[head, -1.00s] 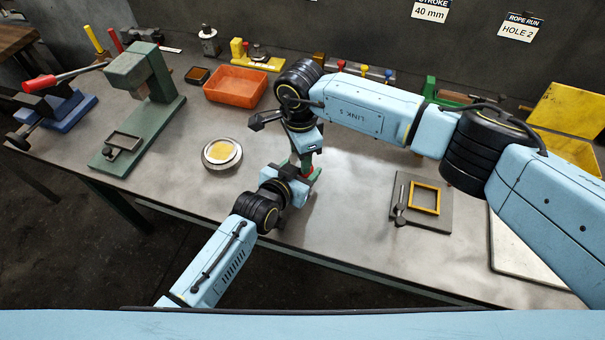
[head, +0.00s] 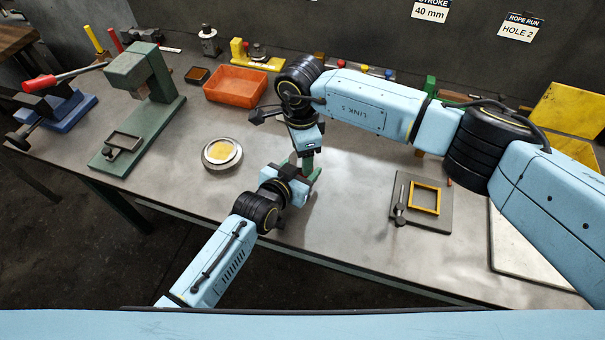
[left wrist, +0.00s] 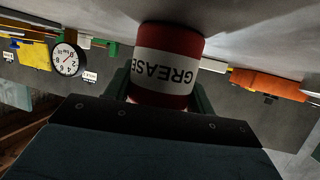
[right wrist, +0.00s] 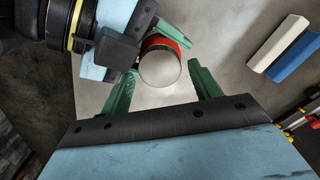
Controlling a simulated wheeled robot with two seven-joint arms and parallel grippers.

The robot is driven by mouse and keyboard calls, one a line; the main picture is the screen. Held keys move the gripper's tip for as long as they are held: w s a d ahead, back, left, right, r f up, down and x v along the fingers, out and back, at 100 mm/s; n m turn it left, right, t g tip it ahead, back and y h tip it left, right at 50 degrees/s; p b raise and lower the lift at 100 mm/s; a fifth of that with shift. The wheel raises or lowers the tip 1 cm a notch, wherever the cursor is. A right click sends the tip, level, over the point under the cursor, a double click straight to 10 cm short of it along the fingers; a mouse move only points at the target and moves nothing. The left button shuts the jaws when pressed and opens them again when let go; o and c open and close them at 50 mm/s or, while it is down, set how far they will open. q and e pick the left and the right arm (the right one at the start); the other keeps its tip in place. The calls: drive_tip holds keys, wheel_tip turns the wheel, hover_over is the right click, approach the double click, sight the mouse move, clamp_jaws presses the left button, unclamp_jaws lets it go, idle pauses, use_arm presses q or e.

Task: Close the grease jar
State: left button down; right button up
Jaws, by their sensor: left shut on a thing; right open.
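The grease jar (left wrist: 167,62) is red with a white label reading GREASE. My left gripper (left wrist: 162,88) is shut on its sides. In the right wrist view the jar (right wrist: 173,43) shows its red side and a plain pale round top (right wrist: 159,68), which looks like a lid; whether it is screwed tight I cannot tell. My right gripper (right wrist: 163,70) is open, with its green fingers apart and the jar's top seen between them, not gripped. In the head view the right gripper (head: 307,163) hangs just above the left gripper (head: 314,174), and the jar is mostly hidden there.
A round metal dish with a yellow centre (head: 222,153) lies left of my grippers. An orange bin (head: 236,85) and a green press (head: 140,110) stand behind and left. A grey plate with a yellow frame (head: 424,199) lies right. The bench between is clear.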

wheel_tip(320, 180, up, 4)
drive_tip(key=shift+a+f, duration=0.1)
drive_tip(key=shift+a, duration=0.05)
drive_tip(key=shift+c, duration=0.4)
drive_tip(key=r+n, duration=0.2)
drive_tip(key=n, duration=0.1)
drive_tip(key=shift+w, duration=0.1)
drive_tip(key=n, duration=0.1)
drive_tip(key=r+n, duration=0.1)
drive_tip(key=n, duration=0.1)
drive_tip(key=shift+r+n, duration=0.25)
drive_tip(key=shift+n, duration=0.05)
drive_tip(key=shift+f, duration=0.1)
drive_tip(key=shift+f, duration=3.95)
